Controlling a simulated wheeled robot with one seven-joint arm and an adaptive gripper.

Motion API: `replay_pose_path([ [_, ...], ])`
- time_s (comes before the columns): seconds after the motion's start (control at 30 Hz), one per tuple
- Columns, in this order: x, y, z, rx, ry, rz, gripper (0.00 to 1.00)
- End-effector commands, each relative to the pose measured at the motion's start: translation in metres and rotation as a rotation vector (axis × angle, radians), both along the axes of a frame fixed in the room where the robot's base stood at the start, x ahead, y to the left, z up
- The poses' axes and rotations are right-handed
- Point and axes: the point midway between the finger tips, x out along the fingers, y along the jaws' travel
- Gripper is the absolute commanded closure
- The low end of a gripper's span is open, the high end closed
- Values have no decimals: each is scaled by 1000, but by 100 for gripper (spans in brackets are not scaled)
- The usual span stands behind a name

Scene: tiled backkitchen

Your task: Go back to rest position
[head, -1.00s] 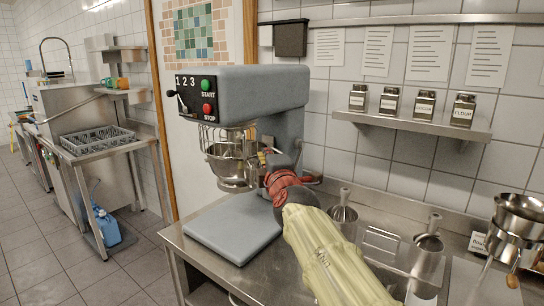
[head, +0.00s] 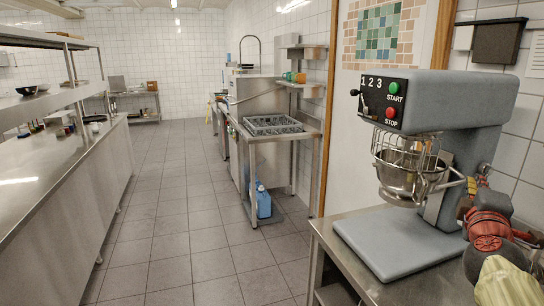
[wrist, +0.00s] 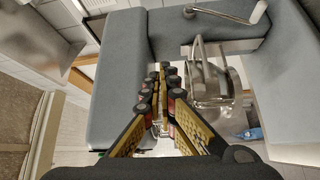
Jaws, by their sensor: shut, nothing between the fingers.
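My arm with its yellow-green sleeve and red joint enters at the lower right of the head view, beside the mixer. My gripper (wrist: 162,72) is best seen in the wrist view, where its black and gold fingers are together with nothing between them. The grey stand mixer (head: 440,98) stands on a steel table at the right of the head view. Its steel bowl (head: 405,180) and wire guard hang under the head. In the wrist view the bowl and guard (wrist: 208,82) are close to the right of the fingers, with grey mixer parts on both sides.
The steel table (head: 350,262) carries the mixer. A long steel counter (head: 60,180) runs along the left.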

Motion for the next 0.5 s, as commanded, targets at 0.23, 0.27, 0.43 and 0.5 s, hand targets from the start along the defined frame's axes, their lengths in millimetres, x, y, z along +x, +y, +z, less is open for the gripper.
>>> replay_pose_path([
  [0.23,-62,-22,-35,284,-71,-210,100],
  [0.27,-70,-22,-42,326,-71,-234,100],
  [0.43,-113,-4,-91,579,-38,-351,100],
  [0.5,-129,12,-116,691,-4,-389,100],
])
